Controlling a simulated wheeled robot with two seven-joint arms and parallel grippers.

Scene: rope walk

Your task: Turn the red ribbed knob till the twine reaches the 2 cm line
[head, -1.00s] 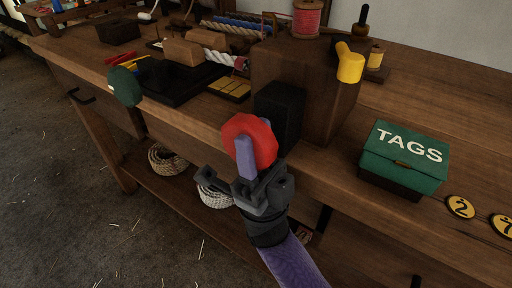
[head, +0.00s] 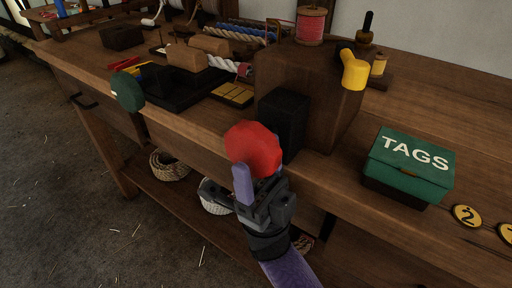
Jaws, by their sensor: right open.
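The red ribbed knob (head: 256,142) sits at the front of a black block, at the bench's front edge. My right gripper (head: 262,178) is open at the knob's lower side. One purple finger overlaps the knob's lower left edge; the other finger is hard to make out. I cannot tell whether they touch the knob. The twine's end and the 2 cm line cannot be made out. A spool of red twine (head: 311,25) stands on the brown wooden block (head: 329,105) behind the knob. My left gripper is not in view.
A green TAGS box (head: 408,168) stands to the right, with yellow number discs (head: 467,215) beside it. A green round knob (head: 127,92) is at the left front edge. Baskets (head: 168,164) sit on the lower shelf.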

